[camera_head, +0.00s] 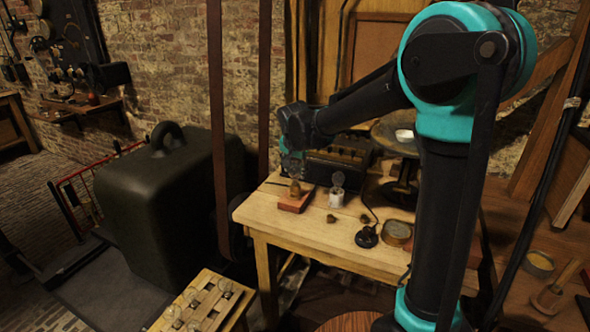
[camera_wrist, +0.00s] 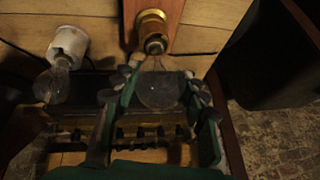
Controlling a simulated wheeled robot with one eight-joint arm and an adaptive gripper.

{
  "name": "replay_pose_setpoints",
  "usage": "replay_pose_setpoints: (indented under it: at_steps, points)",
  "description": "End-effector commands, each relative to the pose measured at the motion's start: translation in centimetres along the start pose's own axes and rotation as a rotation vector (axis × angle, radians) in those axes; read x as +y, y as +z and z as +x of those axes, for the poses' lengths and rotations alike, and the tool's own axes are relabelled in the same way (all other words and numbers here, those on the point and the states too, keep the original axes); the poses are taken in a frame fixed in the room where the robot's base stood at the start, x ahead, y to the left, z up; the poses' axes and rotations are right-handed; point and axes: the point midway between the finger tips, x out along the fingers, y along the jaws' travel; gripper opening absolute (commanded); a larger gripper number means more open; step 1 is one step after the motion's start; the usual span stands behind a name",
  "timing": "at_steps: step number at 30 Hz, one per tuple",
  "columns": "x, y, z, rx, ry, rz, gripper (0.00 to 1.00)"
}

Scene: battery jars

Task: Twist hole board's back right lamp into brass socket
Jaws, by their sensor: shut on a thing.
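My gripper (camera_wrist: 157,86) is shut on a clear glass lamp (camera_wrist: 162,92), with a finger on each side of the bulb. The lamp's cap meets the mouth of the brass socket (camera_wrist: 152,24) in the wrist view; how deep it sits I cannot tell. The brass socket (camera_head: 295,188) stands upright on a reddish wooden block (camera_head: 296,203) on the table in the head view. My gripper (camera_head: 293,158) is above it, small and dark there. The hole board (camera_head: 205,302) is at the bottom, holding several clear lamps.
A white socket (camera_head: 337,198) with a clear bulb (camera_head: 337,179) stands right of the brass one. Small dark pieces, a black round switch (camera_head: 366,237) and a round tin (camera_head: 397,232) lie on the wooden table (camera_head: 290,232). A dark slotted box (camera_head: 335,166) stands behind.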

Motion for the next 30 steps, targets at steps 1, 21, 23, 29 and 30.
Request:
replay_pose_setpoints:
  at_steps: [1,21,23,29,30]
  points:
    - [-0.1,0.1,0.05,0.008,0.017,0.037,0.14]
    - [-0.1,0.06,0.07,0.059,0.117,0.274,0.14]
    - [-0.13,0.05,0.06,0.074,0.143,0.337,0.14]
    - [-0.1,0.01,0.06,0.118,0.226,0.538,0.14]
    - [-0.07,0.01,0.06,0.124,0.239,0.566,0.14]
